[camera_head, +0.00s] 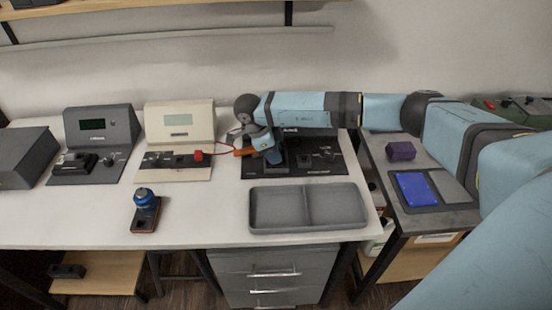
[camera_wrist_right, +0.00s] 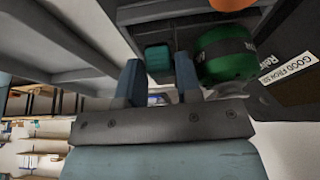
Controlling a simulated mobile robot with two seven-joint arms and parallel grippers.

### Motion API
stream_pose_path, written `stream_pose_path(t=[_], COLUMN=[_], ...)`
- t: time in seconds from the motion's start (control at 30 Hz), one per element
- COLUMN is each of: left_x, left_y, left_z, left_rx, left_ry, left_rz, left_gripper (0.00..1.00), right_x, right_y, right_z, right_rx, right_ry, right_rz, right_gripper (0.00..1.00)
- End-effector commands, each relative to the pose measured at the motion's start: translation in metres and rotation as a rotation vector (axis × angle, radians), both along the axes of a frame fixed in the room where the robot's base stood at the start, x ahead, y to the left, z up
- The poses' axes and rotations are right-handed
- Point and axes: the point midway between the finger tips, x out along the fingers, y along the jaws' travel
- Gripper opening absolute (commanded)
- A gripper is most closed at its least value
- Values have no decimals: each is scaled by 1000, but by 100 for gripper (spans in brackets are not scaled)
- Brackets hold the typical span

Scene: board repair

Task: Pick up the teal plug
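In the right wrist view the teal plug (camera_wrist_right: 157,58) is a small block on the dark underside-looking surface of a station, just beyond and between my right fingertips. My right gripper (camera_wrist_right: 158,75) is open, with a finger on either side of the gap and nothing held. I cannot tell whether the fingers touch the plug. In the head view my right gripper (camera_head: 274,154) is low over the dark station (camera_head: 310,195) right of centre; the plug is hidden there. My left gripper is not in view.
A green cylinder (camera_wrist_right: 225,55) stands close beside the right finger. A red connector (camera_head: 198,156) with a red cable is to the left, and a blue-topped tool (camera_head: 145,208) stands at front left.

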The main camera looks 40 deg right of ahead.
Motion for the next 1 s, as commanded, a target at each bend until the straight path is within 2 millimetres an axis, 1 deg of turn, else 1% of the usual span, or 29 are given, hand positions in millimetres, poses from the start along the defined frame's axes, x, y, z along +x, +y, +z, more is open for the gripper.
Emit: stream_pose_path(t=[0.03, 0.2, 0.23, 0.27, 0.3, 0.37, 0.63, 0.77, 0.87, 0.97, 1.0], left_x=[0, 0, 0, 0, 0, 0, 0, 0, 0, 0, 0], left_y=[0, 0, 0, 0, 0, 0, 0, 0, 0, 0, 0], left_z=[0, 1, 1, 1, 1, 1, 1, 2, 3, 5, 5], left_rx=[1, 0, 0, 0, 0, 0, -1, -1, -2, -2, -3], left_ry=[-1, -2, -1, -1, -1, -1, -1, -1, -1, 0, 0], left_rz=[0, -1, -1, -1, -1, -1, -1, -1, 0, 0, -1], left_gripper=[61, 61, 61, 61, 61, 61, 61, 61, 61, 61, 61], right_x=[-1, -1, 0, 0, -1, -1, 0, 0, 0, 0, 0], right_y=[-1, -1, -1, -1, -1, -1, -1, -1, -1, -1, -1], right_z=[-3, -3, -3, -3, -3, -3, -2, 4, 14, 30, 38], right_rx=[1, 1, 1, 1, 1, 1, 1, 1, 1, 1, 2], right_ry=[-1, -2, -2, -2, -2, -2, -2, -2, -4, -4, -4], right_rz=[0, 1, 1, 1, 1, 1, 1, 2, 1, 1, 2], right_gripper=[32, 32, 30, 23, 14, 0, 0, 0, 0, 0, 0])
